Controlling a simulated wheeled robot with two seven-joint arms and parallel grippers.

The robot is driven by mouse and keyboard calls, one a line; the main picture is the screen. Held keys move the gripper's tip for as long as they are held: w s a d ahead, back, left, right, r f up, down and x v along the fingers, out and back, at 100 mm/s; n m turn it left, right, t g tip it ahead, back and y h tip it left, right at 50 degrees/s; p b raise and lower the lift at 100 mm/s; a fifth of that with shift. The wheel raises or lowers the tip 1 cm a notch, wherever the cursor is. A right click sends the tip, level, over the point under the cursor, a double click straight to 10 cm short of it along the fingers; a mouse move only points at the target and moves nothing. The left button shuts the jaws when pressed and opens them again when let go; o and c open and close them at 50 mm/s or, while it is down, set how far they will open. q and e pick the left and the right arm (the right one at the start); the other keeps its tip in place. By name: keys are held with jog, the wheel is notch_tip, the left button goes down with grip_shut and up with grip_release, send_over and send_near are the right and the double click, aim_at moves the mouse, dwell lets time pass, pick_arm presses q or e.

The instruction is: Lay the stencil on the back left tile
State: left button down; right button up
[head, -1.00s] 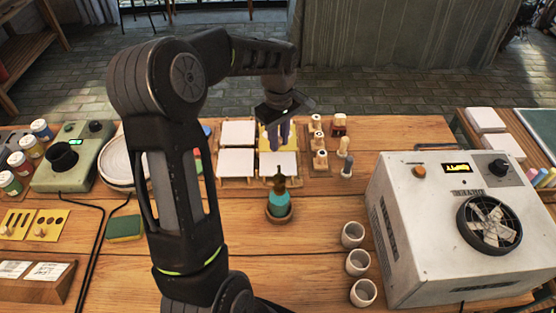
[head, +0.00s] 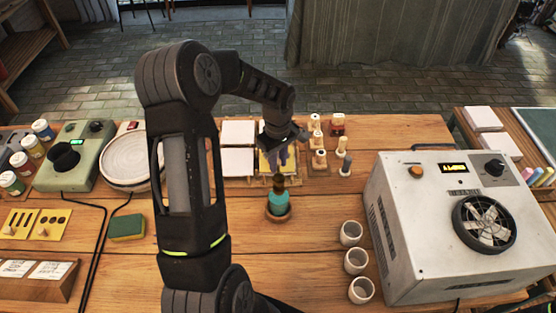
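My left gripper (head: 277,158) hangs over the right side of the tile rack, fingers down. A yellow stencil (head: 264,163) shows at its fingertips, over the front right tile; the gripper appears shut on it, though the grip itself is partly hidden. The white back left tile (head: 239,132) shows bare, to the left of and behind the gripper. The front left tile (head: 237,162) is also bare and white. The back right tile is mostly hidden by the gripper and forearm. My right gripper is not in view.
A teal bottle (head: 278,202) stands just in front of the rack. Wooden stamps (head: 319,160) stand to its right. White cups (head: 351,233) and a large white machine (head: 450,230) are farther right. Two yellow stencils (head: 50,224) lie at left.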

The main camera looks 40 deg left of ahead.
pick_arm(q)
jog(key=shift+f, duration=0.1)
jog(key=shift+f, duration=0.15)
jog(key=c, duration=1.2)
grip_release()
jog(key=shift+c, duration=0.2)
notch_tip(320, 180, up, 12)
jog(key=b, duration=0.1)
jog(key=shift+b, duration=0.35)
